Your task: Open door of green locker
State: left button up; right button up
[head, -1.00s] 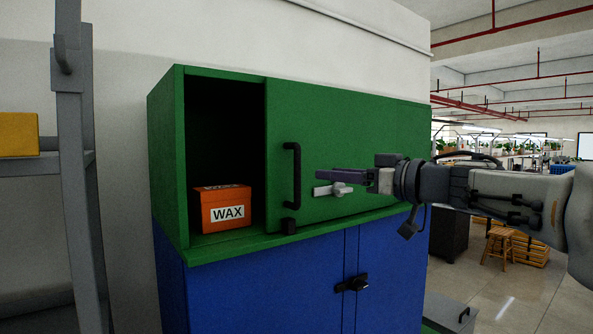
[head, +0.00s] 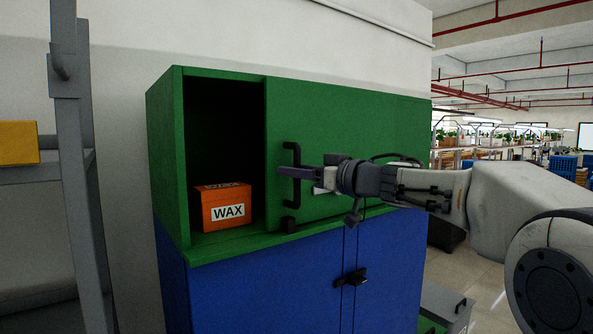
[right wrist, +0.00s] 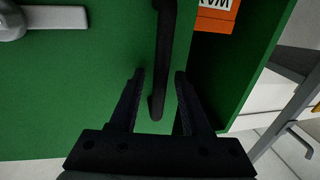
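The green locker (head: 165,150) stands on blue cabinet doors in the head view. Its green sliding-type door panel (head: 370,125) covers the right part, and the left part is an open dark compartment. A black vertical handle (head: 291,152) is on the panel's left edge; it also shows in the right wrist view (right wrist: 164,50). My right gripper (head: 295,173) is at the handle. In the right wrist view its fingers (right wrist: 160,73) are open, one on each side of the handle bar, with gaps visible. My left gripper is not in view.
An orange WAX box (head: 225,207) sits inside the open compartment. A grey rack (head: 75,170) with a yellow box (head: 18,142) stands at the left. The blue cabinet (head: 265,285) below has a black latch (head: 352,278). A silver fitting (right wrist: 45,17) is on the green panel.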

grip_shut()
dwell(1.2)
